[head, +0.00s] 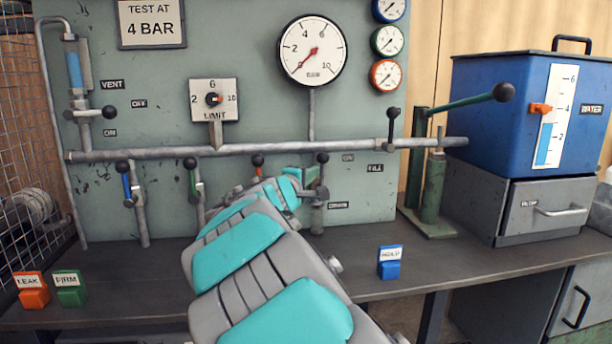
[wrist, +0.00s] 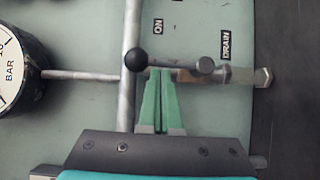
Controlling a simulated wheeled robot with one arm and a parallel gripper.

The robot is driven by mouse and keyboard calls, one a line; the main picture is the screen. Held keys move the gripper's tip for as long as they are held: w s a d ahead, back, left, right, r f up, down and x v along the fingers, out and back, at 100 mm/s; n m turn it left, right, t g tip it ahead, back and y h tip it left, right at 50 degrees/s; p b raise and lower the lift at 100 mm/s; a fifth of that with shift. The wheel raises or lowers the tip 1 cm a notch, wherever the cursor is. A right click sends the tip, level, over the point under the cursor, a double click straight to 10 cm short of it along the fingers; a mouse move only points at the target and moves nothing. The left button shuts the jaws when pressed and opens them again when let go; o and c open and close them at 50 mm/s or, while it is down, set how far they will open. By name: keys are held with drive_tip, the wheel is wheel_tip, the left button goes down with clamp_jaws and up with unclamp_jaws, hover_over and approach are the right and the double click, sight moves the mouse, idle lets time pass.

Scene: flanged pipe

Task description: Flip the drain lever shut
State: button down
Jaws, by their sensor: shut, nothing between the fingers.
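The drain lever (head: 322,158) has a black ball knob and stands upright on its short pipe below the main pipe. In the wrist view, which is turned on its side, the lever (wrist: 180,63) lies along its pipe, knob to the left. The DRAIN label (wrist: 226,44) is beside the pivot end and the ON label (wrist: 158,26) is nearer the knob. My gripper (wrist: 160,73) is shut and empty, its green fingertips right beside the lever's shaft, between knob and pivot; I cannot tell if they touch it. In the head view my gripper (head: 314,174) is left of the lever.
The main pipe (head: 240,150) runs across the panel. A green-handled pump (head: 430,190) and a blue water tank (head: 510,110) are to the right. A blue tag block (head: 389,268) sits on the bench.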

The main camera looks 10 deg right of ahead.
drive_tip(key=shift+d+r+m+g+y, duration=0.25)
drive_tip(key=shift+d+m+g+y, duration=0.15)
drive_tip(key=shift+m, duration=0.3)
idle(0.4)
drive_tip(key=d+f+m+g+y+p, duration=0.3)
drive_tip(key=d+m+y+p, duration=0.3)
drive_tip(key=d+m+y, duration=0.2)
drive_tip(key=shift+d+f+m+y, duration=0.15)
drive_tip(key=shift+f+m+y, duration=0.1)
drive_tip(key=shift+m+y, duration=0.6)
idle(0.5)
idle(0.4)
drive_tip(key=w+r+v, duration=0.1)
drive_tip(key=r+v, duration=0.1)
drive_tip(key=v, duration=1)
drive_tip(key=shift+a+r, duration=0.25)
drive_tip(key=shift+r, duration=0.05)
